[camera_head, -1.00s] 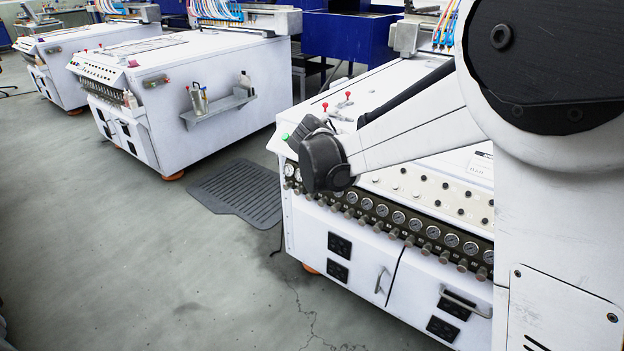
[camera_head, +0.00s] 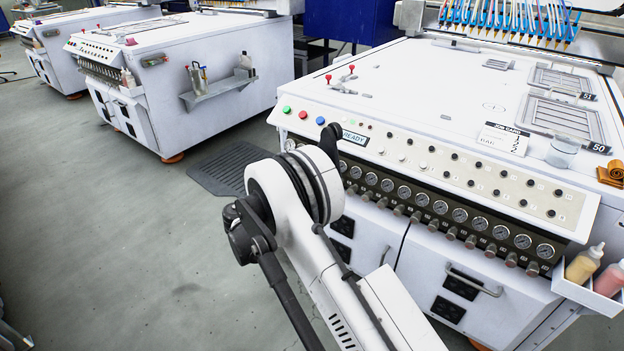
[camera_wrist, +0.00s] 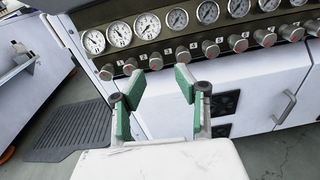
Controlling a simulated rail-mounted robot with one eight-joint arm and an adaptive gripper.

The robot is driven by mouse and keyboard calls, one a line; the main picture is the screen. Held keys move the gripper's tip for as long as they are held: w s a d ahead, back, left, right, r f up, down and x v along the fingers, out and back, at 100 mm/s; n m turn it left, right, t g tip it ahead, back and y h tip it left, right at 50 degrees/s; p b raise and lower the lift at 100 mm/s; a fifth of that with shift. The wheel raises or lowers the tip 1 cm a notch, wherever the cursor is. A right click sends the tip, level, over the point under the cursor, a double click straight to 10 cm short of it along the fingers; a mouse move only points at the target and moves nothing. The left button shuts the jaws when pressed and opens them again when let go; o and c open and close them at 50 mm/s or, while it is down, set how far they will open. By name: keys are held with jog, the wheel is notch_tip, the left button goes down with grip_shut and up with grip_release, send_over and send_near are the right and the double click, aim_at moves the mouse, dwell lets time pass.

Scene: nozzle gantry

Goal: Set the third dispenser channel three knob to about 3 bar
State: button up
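The nearest white dispenser (camera_head: 455,85) fills the right of the head view, with a row of gauges and knobs along its front. In the wrist view, the third knob from the left (camera_wrist: 155,61), a grey cylinder with a reddish end, sits below the third gauge (camera_wrist: 148,26). The small channel labels and needle readings are hard to read. My gripper (camera_wrist: 159,84) has green pads, is open and empty, and appears in front of the left knobs without visible contact. In the head view my arm hides the panel's left end and my gripper.
Neighbouring knobs (camera_wrist: 129,66) and (camera_wrist: 182,54) are close on both sides. Cabinet door handles (camera_wrist: 284,108) stick out below. Two more white machines (camera_head: 190,60) stand at the left. A dark mat (camera_head: 225,163) lies on the floor between. A bottle tray (camera_head: 590,292) is at the right.

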notch_tip(320, 180, down, 4)
jog(key=a+n, duration=0.1)
jog(key=a, duration=0.1)
jog(key=shift+t, duration=0.4)
jog(key=b+x, duration=0.4)
jog(key=x, duration=0.9)
jog(key=shift+s+d+r, duration=0.15)
jog(key=shift+d, duration=0.05)
grip_shut()
